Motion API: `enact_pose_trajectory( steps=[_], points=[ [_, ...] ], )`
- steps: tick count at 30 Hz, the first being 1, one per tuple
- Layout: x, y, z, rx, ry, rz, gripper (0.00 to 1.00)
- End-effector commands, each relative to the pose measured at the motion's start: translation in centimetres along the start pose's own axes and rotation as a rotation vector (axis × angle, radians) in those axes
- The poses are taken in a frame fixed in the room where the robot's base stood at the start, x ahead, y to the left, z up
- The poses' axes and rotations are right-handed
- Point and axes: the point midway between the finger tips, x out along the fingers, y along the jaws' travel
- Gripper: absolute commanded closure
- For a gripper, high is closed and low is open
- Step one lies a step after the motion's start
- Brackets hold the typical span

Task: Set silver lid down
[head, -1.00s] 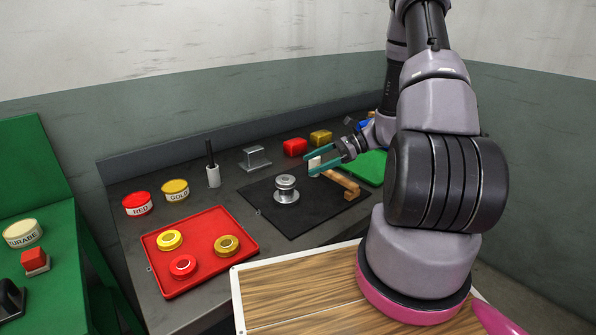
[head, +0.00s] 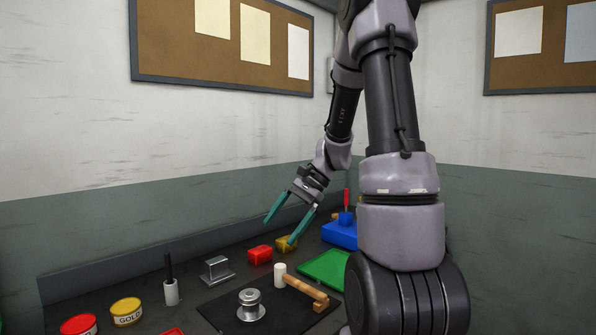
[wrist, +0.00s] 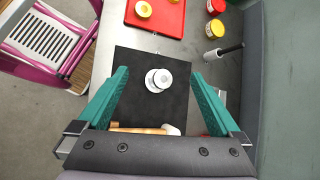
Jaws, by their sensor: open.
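A silver, round, stepped piece (head: 250,305) stands upright on the black mat (head: 215,312), with a wide rim at its base. I cannot tell whether the lid is a separate part of it. It also shows in the wrist view (wrist: 158,79), between and beyond my fingers. My gripper (head: 280,232) is open and empty, raised above the back of the bench. In the wrist view my gripper (wrist: 158,73) has its two teal fingers wide apart with nothing between them.
A wooden-handled hammer (head: 305,285) lies on the mat's far side. Red (head: 259,254) and yellow (head: 286,243) blocks, a steel block (head: 216,271) and a blue box (head: 341,235) stand behind. A red tray (wrist: 170,20) holds lids. RED (head: 79,325) and GOLD (head: 127,312) tins stand left.

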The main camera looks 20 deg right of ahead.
Motion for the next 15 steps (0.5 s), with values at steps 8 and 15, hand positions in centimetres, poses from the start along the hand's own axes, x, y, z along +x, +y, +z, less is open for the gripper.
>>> enact_pose_trajectory(
  steps=[8, 15],
  points=[
    [-4.9, 1.4, 8.1, -0.367, 0.308, 0.053, 0.0],
    [-8.7, 3.6, 13.5, -0.656, 0.576, 0.041, 0.0]
  ],
)
